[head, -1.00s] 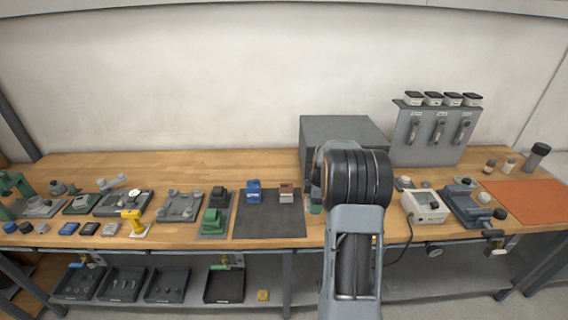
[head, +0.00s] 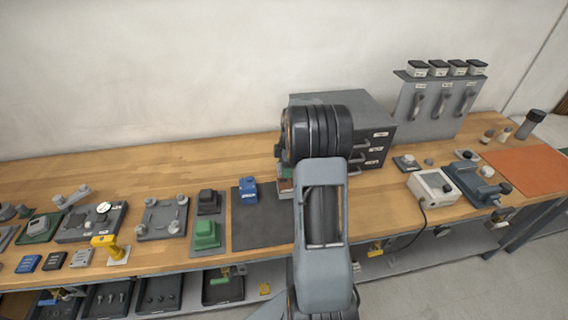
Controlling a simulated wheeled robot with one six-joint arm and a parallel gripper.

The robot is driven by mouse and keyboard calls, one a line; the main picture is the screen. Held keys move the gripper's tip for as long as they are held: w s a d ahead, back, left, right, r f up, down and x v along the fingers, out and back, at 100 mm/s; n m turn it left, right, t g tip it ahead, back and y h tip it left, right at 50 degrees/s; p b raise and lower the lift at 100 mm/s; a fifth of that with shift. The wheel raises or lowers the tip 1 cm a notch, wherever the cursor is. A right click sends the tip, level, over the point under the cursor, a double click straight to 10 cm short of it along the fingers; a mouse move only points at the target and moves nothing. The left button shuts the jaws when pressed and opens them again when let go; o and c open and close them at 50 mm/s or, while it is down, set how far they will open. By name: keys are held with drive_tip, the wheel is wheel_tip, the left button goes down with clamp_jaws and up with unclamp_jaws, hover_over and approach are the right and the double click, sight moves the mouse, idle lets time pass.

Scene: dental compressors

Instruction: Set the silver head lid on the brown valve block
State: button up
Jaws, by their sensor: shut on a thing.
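The brown valve block (head: 285,187) sits on the dark mat (head: 262,231), right of a blue block (head: 248,190). Its right side is covered by my arm. My gripper (head: 287,172) is mostly hidden behind my own thick dark wrist; a small greenish part shows just above the brown block in the picture. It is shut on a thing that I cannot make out. I cannot pick out the silver head lid. Whether anything touches the block is hidden too.
A grey drawer cabinet (head: 375,135) stands behind my wrist. Left of the mat are a green block (head: 206,234) and a grey plate with posts (head: 162,219). The back left of the bench is clear.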

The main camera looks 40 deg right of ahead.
sight(286, 182)
drive_tip(key=shift+f+b, duration=1.4)
drive_tip(key=shift+f, duration=0.95)
drive_tip(key=shift+r, duration=0.15)
drive_tip(key=shift+f+b, duration=0.65)
drive_tip(key=shift+b, duration=0.3)
idle(1.0)
drive_tip(key=o, duration=1.1)
drive_tip(key=shift+o, duration=0.2)
drive_tip(key=shift+o, duration=0.5)
